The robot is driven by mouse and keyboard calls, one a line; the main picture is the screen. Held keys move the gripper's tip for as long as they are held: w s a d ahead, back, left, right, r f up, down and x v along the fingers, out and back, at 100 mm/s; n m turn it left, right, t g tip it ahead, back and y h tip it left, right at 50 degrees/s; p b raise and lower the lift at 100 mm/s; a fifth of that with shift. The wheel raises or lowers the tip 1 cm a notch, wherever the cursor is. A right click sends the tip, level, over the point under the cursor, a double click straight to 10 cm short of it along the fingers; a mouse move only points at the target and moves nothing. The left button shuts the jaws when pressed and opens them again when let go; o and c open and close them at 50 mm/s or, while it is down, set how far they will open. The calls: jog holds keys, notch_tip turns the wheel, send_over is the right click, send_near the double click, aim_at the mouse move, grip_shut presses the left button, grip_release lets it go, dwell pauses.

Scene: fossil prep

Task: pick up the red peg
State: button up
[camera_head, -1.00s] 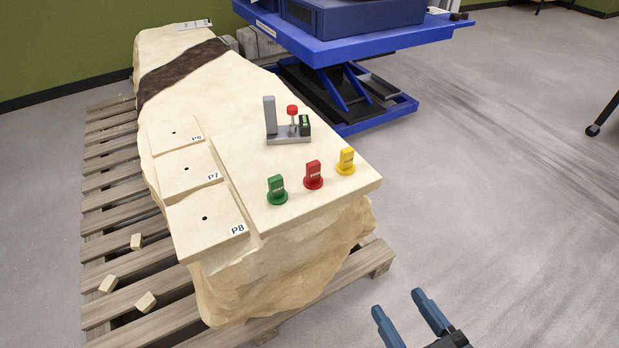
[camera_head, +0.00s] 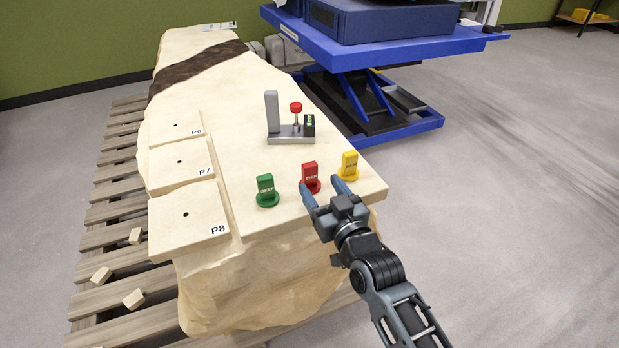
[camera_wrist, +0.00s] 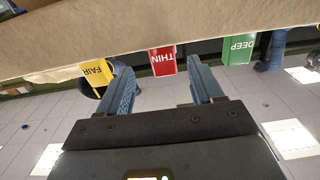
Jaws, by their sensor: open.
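The red peg (camera_head: 310,175) stands upright on the near edge of the pale stone block, between the green peg (camera_head: 266,190) and the yellow peg (camera_head: 348,166). My gripper (camera_head: 324,187) is open and empty, its fingers pointing toward the red peg. In the wrist view the red peg (camera_wrist: 163,61) is marked THIN and shows ahead, between the two fingers (camera_wrist: 158,82). The yellow peg (camera_wrist: 97,72), marked FAIR, is partly behind the left finger. The green peg (camera_wrist: 238,50), marked DEEP, is to the right. I cannot tell whether a finger touches the red peg.
The stone block (camera_head: 255,130) lies on a wooden pallet (camera_head: 97,240). A grey gauge stand (camera_head: 290,138) with a red knob is behind the pegs. Tiles, including P8 (camera_head: 185,230), are at left. A blue lift table (camera_head: 390,50) stands behind. Floor at right is clear.

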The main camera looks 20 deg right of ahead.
aim_at(311, 176)
jog(key=w, duration=0.1)
jog(key=p, duration=0.1)
jog(key=w, duration=0.1)
jog(key=shift+w+r, duration=0.25)
jog(key=shift+w, duration=0.1)
jog(key=shift+w+a+p, duration=0.15)
jog(key=shift+w+p, duration=0.45)
jog(key=shift+p, duration=0.55)
jog(key=shift+w+f+p, duration=0.25)
jog(key=shift+w+p, duration=0.1)
jog(key=shift+w, duration=0.7)
jog(key=c, duration=1.1)
